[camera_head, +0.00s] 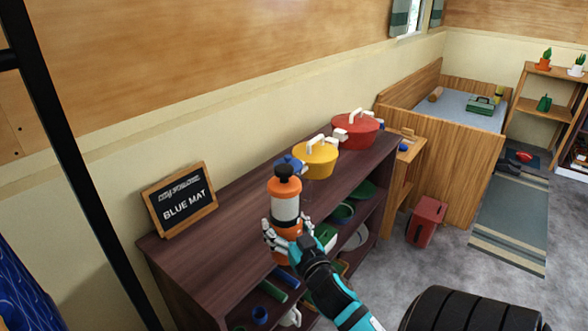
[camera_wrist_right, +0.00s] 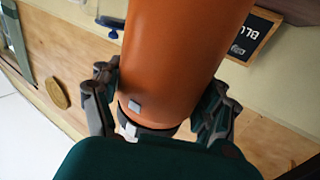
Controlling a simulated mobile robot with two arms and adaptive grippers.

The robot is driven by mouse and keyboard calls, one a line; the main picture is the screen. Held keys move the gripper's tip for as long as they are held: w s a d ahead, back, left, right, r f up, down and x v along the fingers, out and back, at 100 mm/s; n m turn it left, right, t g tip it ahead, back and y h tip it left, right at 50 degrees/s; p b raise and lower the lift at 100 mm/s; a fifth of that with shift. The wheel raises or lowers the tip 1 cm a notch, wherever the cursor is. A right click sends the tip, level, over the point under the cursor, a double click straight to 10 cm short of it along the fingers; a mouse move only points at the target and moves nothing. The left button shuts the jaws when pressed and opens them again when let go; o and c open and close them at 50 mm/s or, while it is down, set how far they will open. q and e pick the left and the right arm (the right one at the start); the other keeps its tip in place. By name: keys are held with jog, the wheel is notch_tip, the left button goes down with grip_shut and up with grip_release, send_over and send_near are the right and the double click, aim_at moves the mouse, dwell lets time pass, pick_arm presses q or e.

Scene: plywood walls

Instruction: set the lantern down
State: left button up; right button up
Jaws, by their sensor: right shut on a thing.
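The lantern (camera_head: 286,205) is orange with a black top and a pale clear middle. My right gripper (camera_head: 287,241) is shut around its lower orange part and holds it upright at the front edge of the dark wooden shelf unit (camera_head: 230,226). Whether its base touches the shelf top cannot be told. In the right wrist view the lantern's orange body (camera_wrist_right: 185,45) fills the middle, with the fingers of my right gripper (camera_wrist_right: 158,100) on both sides of it. My left gripper is not in view.
A chalkboard sign (camera_head: 180,199) reading "BLUE MAT" stands at the shelf top's left. A yellow pot (camera_head: 316,160), a red pot (camera_head: 357,131) and a blue object (camera_head: 291,162) stand behind the lantern. The shelf top between sign and lantern is clear.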

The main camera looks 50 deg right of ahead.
jog(key=w+a+f, duration=0.2)
jog(key=w, duration=0.5)
jog(key=w+a+f, duration=0.2)
jog(key=w+a, duration=0.1)
jog(key=w, duration=0.5)
jog(key=shift+f, duration=0.35)
jog(key=shift+f, duration=0.15)
jog(key=o, duration=1.7)
jog(key=shift+c, duration=0.2)
jog(key=b+v, duration=0.1)
jog(key=v, duration=1.1)
